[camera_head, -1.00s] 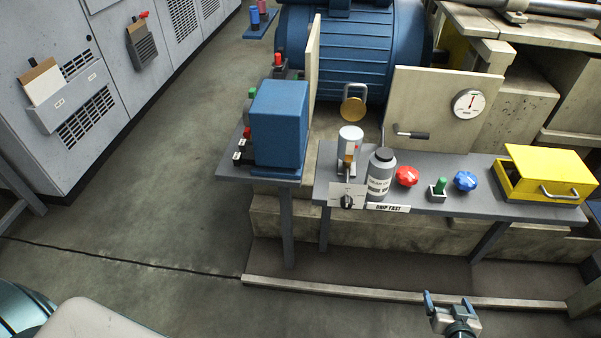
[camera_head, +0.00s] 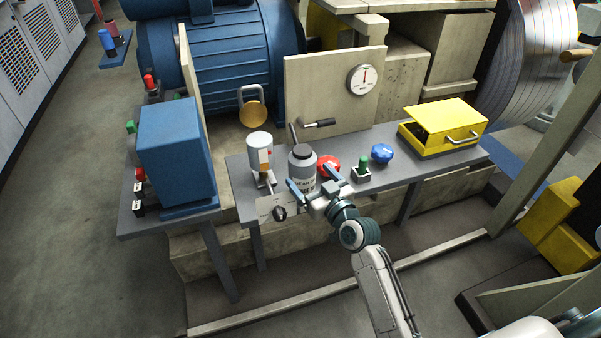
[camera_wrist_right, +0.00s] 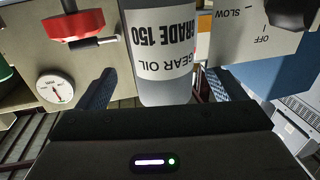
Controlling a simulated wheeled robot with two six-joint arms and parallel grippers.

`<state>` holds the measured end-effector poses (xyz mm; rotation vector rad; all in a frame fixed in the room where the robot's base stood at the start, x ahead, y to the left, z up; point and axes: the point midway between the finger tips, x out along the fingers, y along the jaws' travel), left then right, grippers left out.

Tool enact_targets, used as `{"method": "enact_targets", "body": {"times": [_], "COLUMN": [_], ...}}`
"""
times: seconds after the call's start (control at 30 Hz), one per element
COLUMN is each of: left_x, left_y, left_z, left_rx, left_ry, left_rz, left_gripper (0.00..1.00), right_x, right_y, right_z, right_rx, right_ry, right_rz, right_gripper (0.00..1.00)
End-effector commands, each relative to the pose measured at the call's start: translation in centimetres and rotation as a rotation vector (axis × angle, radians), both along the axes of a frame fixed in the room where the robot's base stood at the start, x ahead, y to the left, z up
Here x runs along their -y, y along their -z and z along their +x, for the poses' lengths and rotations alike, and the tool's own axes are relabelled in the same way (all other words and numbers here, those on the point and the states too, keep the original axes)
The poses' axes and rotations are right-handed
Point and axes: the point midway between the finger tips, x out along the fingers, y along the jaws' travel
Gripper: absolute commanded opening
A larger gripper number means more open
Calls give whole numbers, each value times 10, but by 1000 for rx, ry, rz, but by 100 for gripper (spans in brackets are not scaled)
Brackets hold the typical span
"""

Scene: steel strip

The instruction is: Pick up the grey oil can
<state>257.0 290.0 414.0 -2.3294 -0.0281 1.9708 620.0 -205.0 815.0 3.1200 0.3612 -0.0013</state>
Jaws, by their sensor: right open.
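The grey oil can (camera_head: 301,161) is a bottle with a dark cap and a white label. It stands upright on the grey bench (camera_head: 408,170). My right gripper (camera_head: 314,181) is open at the front of the can, and its fingers partly cover the lower can. In the right wrist view the can (camera_wrist_right: 165,88), labelled "GEAR OIL GRADE 150", shows between the two spread fingers (camera_wrist_right: 158,92). A gap shows on each side of it. My left gripper is not in view.
A red knob (camera_head: 328,164) is close to the can's right. A silver cylinder (camera_head: 259,148) stands to its left, and a switch plate (camera_head: 279,211) is at the front edge. A green button (camera_head: 363,168), blue knob (camera_head: 382,153) and yellow box (camera_head: 443,128) are farther right.

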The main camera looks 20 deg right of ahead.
Motion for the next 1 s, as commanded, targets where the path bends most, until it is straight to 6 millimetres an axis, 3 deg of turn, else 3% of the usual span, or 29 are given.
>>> {"method": "enact_targets", "body": {"times": [0.3, 0.57, 0.9, 1.0], "left_x": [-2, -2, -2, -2], "left_y": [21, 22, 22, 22], "left_z": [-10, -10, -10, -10], "left_rx": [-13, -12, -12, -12], "left_ry": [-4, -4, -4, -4], "left_rz": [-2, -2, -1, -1], "left_gripper": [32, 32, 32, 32], "right_x": [-14, -14, -14, -14], "right_y": [1, 1, 2, 0], "right_z": [41, 44, 44, 44], "right_rx": [1, 1, 0, 3], "right_ry": [0, 0, 0, 0], "right_rz": [1, 1, 0, 1], "right_gripper": [90, 90, 28, 28]}}
